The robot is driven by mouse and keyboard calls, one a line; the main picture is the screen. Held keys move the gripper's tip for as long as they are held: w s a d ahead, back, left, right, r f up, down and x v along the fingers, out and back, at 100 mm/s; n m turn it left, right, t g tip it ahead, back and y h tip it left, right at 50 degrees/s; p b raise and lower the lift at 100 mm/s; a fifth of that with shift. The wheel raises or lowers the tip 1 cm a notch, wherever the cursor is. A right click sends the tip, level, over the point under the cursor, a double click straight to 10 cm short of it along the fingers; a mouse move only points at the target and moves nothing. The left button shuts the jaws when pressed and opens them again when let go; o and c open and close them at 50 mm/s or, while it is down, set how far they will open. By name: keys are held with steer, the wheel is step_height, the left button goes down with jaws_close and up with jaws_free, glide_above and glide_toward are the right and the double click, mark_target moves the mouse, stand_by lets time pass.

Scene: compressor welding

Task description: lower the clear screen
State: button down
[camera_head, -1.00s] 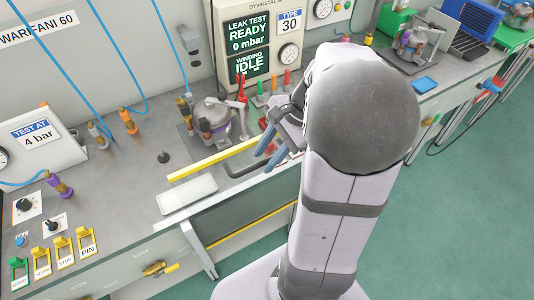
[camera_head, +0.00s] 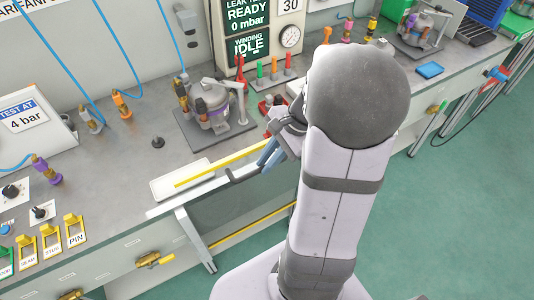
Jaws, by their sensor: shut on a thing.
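The clear screen shows mainly by its yellow edge bar (camera_head: 222,160), which slants across the front of the bench and crosses in front of a white tray. Its transparent pane is hard to make out. A dark handle (camera_head: 241,174) sits just below the bar's right half. My gripper (camera_head: 268,155), with blue-grey fingers, is at the right end of this handle and shut on it. My arm and wrist hide part of the grip. A grey compressor (camera_head: 210,102) stands upright on a dark plate behind the bar.
The white tray (camera_head: 160,190) lies at the bench's front edge. A red-and-black part (camera_head: 272,104) and several coloured plugs stand behind my gripper. A test panel (camera_head: 250,42) rises at the back. Yellow-tagged switches (camera_head: 52,240) are at front left. The bench left of the compressor is mostly clear.

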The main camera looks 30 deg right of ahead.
step_height(320, 180, down, 14)
steer(key=b, duration=0.7)
steer(key=shift+f, duration=0.1)
steer(key=c, duration=1.8)
jaws_free()
steer(key=shift+o, duration=0.2)
steer(key=shift+d, duration=0.1)
steer(key=v, duration=0.7)
steer(key=shift+r, duration=0.25)
